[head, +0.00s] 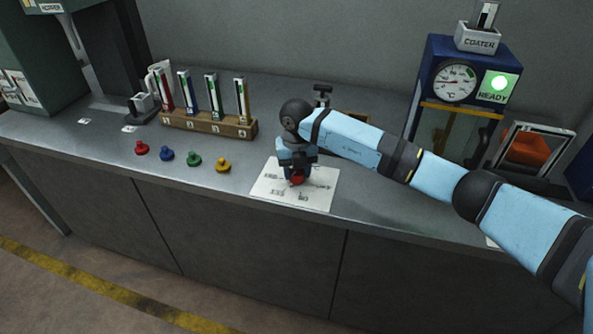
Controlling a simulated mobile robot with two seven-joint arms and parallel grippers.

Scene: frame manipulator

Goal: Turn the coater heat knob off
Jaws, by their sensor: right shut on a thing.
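The coater (467,75) is a dark blue box at the back right, with a sign reading COATER on top. Its round dial (455,81) is marked °C, and a green light (499,83) labelled READY is lit. A white plate (321,178) with small labels lies on the counter at the centre. A red knob (297,181) sits on it, partly hidden by my right gripper (296,174). That gripper points down and is shut on the red knob. My left gripper is out of view.
Red, blue, green and yellow pegs (193,160) stand on the counter left of the plate. A tilted frame with an orange item (530,150) is at the right. The counter's front edge runs close below the plate.

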